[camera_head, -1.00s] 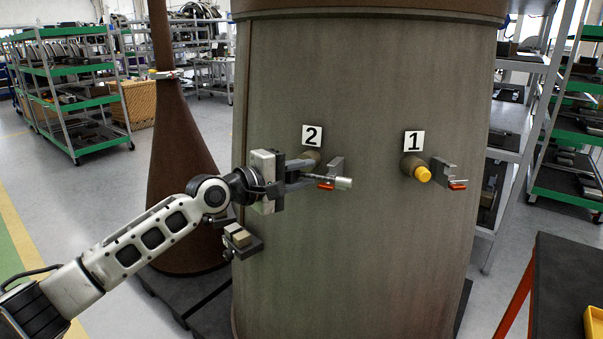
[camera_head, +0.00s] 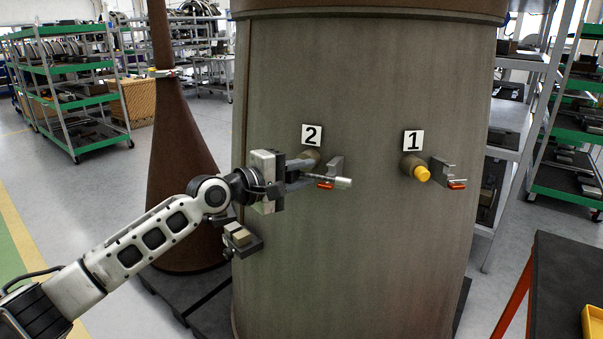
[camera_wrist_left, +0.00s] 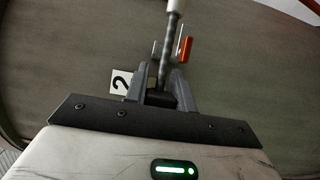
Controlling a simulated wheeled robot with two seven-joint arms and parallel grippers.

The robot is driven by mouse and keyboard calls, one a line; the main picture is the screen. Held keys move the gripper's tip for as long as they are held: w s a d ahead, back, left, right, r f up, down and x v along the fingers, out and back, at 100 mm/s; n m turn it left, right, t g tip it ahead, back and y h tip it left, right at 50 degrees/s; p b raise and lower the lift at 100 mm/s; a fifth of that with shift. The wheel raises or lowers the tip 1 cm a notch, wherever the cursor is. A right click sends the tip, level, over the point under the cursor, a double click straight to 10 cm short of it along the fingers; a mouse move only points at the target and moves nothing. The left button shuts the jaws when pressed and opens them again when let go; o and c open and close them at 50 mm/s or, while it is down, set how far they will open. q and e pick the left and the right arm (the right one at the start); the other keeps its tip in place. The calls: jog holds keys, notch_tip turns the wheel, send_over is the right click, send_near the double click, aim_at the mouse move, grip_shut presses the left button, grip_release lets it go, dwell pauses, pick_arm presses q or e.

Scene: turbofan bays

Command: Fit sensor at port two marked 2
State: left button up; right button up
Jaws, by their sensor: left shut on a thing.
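The number 2 plate (camera_head: 312,135) is on the grey-green casing, above a short brown port stub (camera_head: 309,155). My left gripper (camera_head: 306,178) is just below that stub, its fingers shut on the sensor. The sensor's silver end (camera_head: 343,183) sticks out to the right of the fingers. In the left wrist view the sensor (camera_wrist_left: 164,66) is a dark ribbed stem with a pale end, running up from between the fingers (camera_wrist_left: 160,85). A bracket (camera_head: 336,166) with a red lever (camera_head: 325,184) is beside it. I cannot tell whether the sensor touches bracket or port.
The number 1 plate (camera_head: 413,141) marks another stub with a yellow cap (camera_head: 422,173) and a red-lever bracket (camera_head: 443,171). A small ledge (camera_head: 247,246) with blocks juts out below my left gripper. A dark table (camera_head: 565,285) stands at right.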

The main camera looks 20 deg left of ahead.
pick_arm(q)
jog(key=shift+w+d+f+b, duration=0.15)
jog(key=shift+w+f+b, duration=0.05)
jog(key=shift+w+b, duration=1.15)
jog(key=shift+w+d+f+b, duration=0.1)
jog(key=shift+w+f+b, duration=0.1)
jog(key=shift+w+b, duration=1.15)
pick_arm(e)
jog(key=shift+w+a+f, duration=0.1)
jog(key=shift+a+f, duration=0.05)
jog(key=shift+f, duration=2.55)
pick_arm(q)
jog(key=o, duration=1.1)
jog(key=shift+f, duration=0.1)
pick_arm(e)
jog(key=shift+r, duration=0.15)
pick_arm(q)
jog(key=b+v, duration=0.1)
jog(key=v, duration=1.5)
jog(key=shift+b, duration=0.35)
pick_arm(e)
jog(key=shift+w+a+r+t+y, duration=0.1)
jog(key=shift+a+r+t+y, duration=0.1)
jog(key=shift+r, duration=0.3)
jog(key=shift+w+a+r+t+y, duration=0.1)
jog(key=shift+a+r, duration=0.1)
jog(key=shift+r, duration=0.25)
